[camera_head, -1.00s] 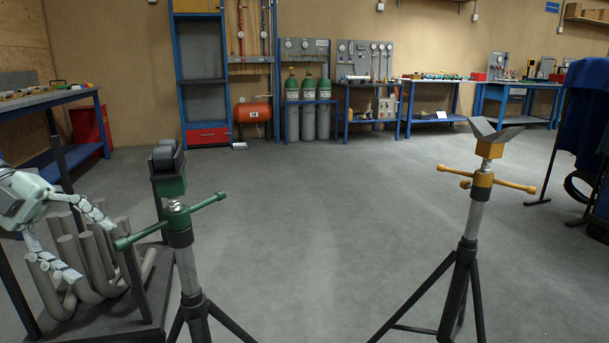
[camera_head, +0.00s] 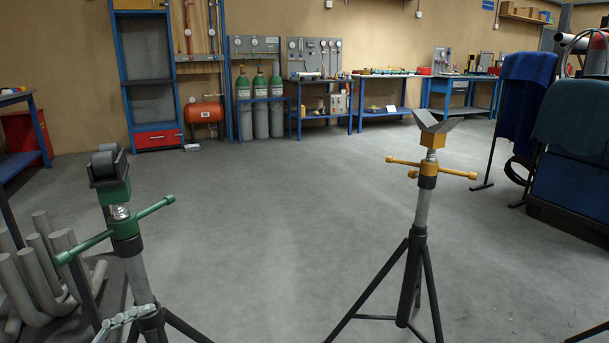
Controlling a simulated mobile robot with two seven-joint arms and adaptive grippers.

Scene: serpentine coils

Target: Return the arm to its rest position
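The grey serpentine coils (camera_head: 35,268) stand at the lower left, partly cut off by the frame edge. Part of a pale jointed gripper finger, seemingly of my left gripper (camera_head: 125,318), shows at the bottom edge, in front of the green stand's lower part. The rest of that gripper is out of frame, so its opening cannot be judged. No coil is seen in the visible part. My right gripper is not in view.
A green roller stand (camera_head: 125,215) is at the left and a yellow V-head stand (camera_head: 424,190) right of centre. Bare floor (camera_head: 270,220) lies between them. Workbenches (camera_head: 380,100) line the back wall; blue cloths (camera_head: 527,95) hang at the right.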

